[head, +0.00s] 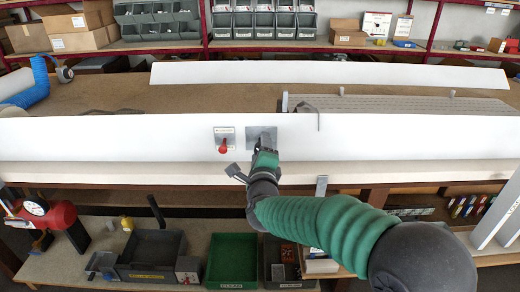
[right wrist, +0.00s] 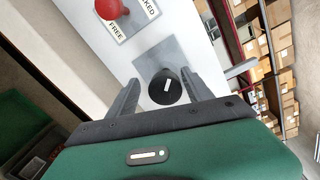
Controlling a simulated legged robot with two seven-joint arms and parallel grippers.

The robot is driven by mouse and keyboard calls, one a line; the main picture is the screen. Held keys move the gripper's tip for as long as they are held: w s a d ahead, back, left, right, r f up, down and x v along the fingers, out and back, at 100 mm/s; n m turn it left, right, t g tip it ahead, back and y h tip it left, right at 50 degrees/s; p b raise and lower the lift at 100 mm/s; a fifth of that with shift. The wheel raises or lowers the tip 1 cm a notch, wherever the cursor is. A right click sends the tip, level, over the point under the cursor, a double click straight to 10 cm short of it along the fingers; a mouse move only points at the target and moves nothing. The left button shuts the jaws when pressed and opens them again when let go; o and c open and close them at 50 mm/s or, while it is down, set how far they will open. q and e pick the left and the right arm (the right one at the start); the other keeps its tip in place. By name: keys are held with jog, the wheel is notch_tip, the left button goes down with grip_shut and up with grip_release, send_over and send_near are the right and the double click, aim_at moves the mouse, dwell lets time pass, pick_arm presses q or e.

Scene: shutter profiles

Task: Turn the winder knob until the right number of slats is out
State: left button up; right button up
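The winder knob (right wrist: 166,88) is black with a white mark and sits on a grey square plate (right wrist: 160,60), in the right wrist view. My right gripper (right wrist: 161,78) is open, with one finger on each side of the knob; gaps show between fingers and knob. In the head view my right gripper (head: 263,148) is in front of the plate (head: 252,132) and hides the knob. A grey ribbed slat surface (head: 400,104) lies behind the long white board (head: 400,135). How many slats are out I cannot tell. My left gripper is not in view.
A red lever (head: 224,146) stands left of the knob plate; its label (right wrist: 118,27) reads FREE and partly LOCKED. A white strip (head: 330,72) lies at the back. A green bin (head: 232,258) and dark trays are below the board.

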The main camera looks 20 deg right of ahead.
jog(key=shift+r, duration=0.2)
jog(key=shift+s+a, duration=0.1)
jog(key=shift+s, duration=0.15)
jog(key=f+p+v, duration=0.1)
jog(key=p+v, duration=0.1)
jog(key=v, duration=1.4)
jog(key=shift+r, duration=0.25)
jog(key=shift+s, duration=0.15)
